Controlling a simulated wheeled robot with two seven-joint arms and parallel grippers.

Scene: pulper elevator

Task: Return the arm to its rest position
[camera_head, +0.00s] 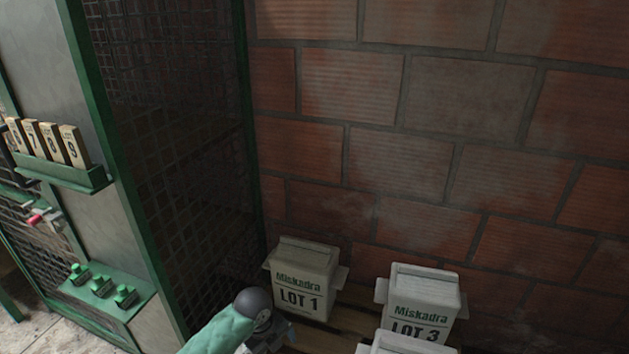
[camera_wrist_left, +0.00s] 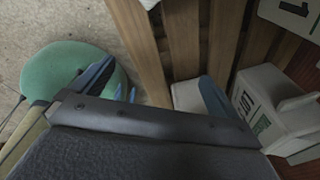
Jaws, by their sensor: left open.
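My left arm, with a green sleeve and a dark round joint, comes in at the bottom of the head view, in front of the sack marked LOT 1 (camera_head: 303,275). The left gripper shows in the wrist view (camera_wrist_left: 155,92), with its two bluish fingers spread wide apart. No object shows held between the fingers. Wooden slats (camera_wrist_left: 183,35) and a pale sack with dark lettering (camera_wrist_left: 268,112) lie beyond the fingers. My right gripper is in neither view.
The LOT 3 sack (camera_head: 422,300) and another sack (camera_head: 400,346) stand on the right, against a brick wall (camera_head: 420,150). On the left are a mesh cage (camera_head: 180,130), a green tag rack (camera_head: 65,174), a red-tipped lever (camera_head: 37,219) and a green button panel (camera_head: 105,297).

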